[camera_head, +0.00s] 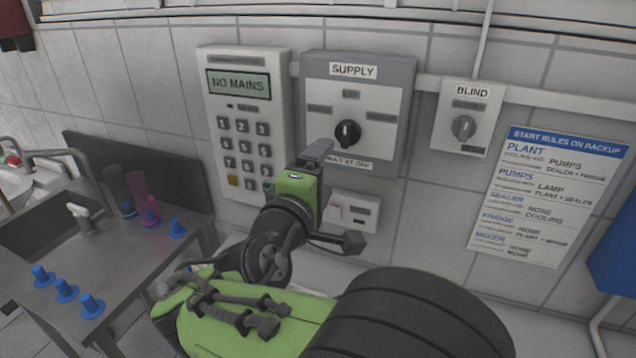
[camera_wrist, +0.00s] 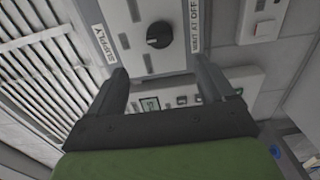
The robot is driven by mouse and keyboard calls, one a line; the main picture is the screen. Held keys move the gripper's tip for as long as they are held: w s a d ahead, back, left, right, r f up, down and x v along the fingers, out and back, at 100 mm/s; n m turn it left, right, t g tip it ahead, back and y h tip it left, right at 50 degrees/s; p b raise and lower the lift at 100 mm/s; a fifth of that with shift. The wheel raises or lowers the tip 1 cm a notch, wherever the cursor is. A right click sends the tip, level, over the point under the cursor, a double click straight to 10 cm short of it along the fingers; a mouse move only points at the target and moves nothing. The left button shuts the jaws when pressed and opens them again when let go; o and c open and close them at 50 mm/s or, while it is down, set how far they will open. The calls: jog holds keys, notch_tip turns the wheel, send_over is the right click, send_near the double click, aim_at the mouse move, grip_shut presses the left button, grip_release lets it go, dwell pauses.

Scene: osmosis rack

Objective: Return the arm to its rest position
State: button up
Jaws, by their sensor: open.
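My gripper (camera_head: 338,198) is at the end of my green and black arm, in front of the tiled wall. It is open and empty, with its two fingers spread apart. In the wrist view my gripper (camera_wrist: 163,90) faces the grey SUPPLY panel and its black knob (camera_wrist: 160,35). The SUPPLY panel (camera_head: 392,75) is on the wall in the head view, with its knob (camera_head: 347,133) showing above and beyond the fingers. The fingers look apart from the knob. The lower edge of the panel is partly hidden by my gripper.
A keypad panel (camera_head: 240,110) reads NO MAINS. A BLIND panel (camera_head: 463,125) and a rules sheet (camera_head: 548,195) are to the right. A metal bench (camera_head: 120,265) at left bears several blue pegs and a sink. A small white box (camera_head: 352,208) sits just behind my gripper.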

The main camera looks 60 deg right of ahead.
jog(key=shift+s+a, duration=0.15)
jog(key=shift+a, duration=0.7)
